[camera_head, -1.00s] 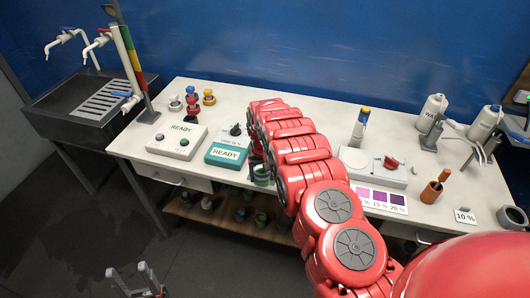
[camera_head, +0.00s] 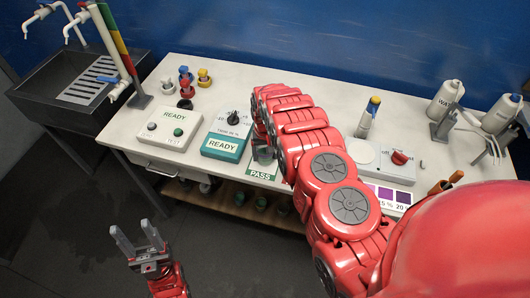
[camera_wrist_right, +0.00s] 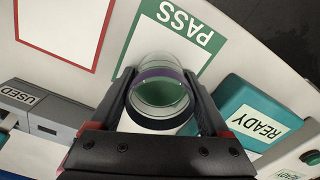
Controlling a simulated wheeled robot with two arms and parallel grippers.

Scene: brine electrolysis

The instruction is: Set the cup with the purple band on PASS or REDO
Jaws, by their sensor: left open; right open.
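The clear cup with the purple band (camera_wrist_right: 160,88) sits between the two fingers of my right gripper (camera_wrist_right: 165,100) in the wrist view. The fingers are open around it. The PASS card (camera_wrist_right: 178,30), white with a green border, lies under and beside the cup, and green shows through its bottom. In the head view the cup (camera_head: 264,154) is upright at the PASS card (camera_head: 262,173), partly hidden by my right arm; that gripper is mostly hidden there. My left gripper (camera_head: 137,236) is open and empty, low in front of the table.
A red-bordered card (camera_wrist_right: 60,25), its label unseen, lies beside PASS. The teal READY device (camera_head: 221,147) and white READY box (camera_head: 168,128) stand left of the cup. A white instrument with a red knob (camera_head: 385,160) stands right. Table front edge is close.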

